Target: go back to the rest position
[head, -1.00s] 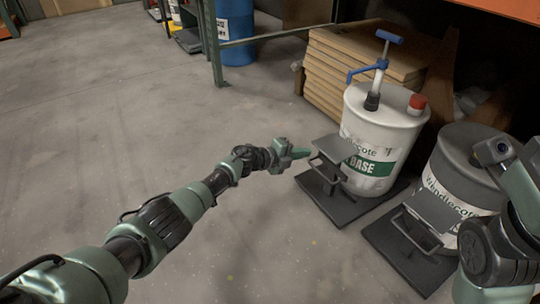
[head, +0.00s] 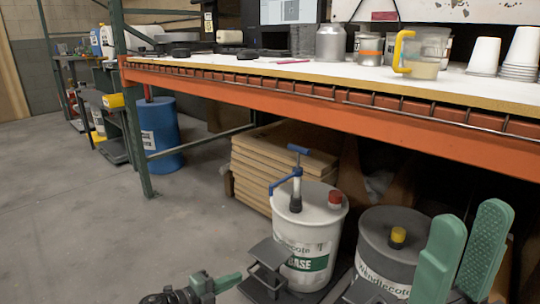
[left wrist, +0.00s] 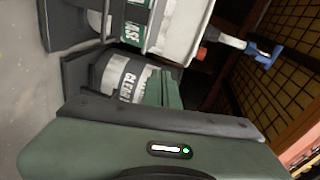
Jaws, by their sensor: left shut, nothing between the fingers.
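My left gripper (head: 228,283) is at the bottom of the head view, left of the white drum with the green-striped BASE label (head: 305,250). Its green fingers are shut with nothing between them. In the left wrist view the fingers (left wrist: 166,90) point toward a drum with a white label (left wrist: 120,77). My right gripper (head: 474,220) stands upright at the lower right, its two fingers apart and empty, in front of the grey drum (head: 385,250).
A workbench with an orange beam (head: 400,135) spans above the drums. It carries a yellow-handled jug (head: 425,55) and paper cups (head: 483,56). A blue pump (head: 297,185) rises from the white drum. Stacked boards (head: 270,165) stand behind. Open floor (head: 80,225) lies left.

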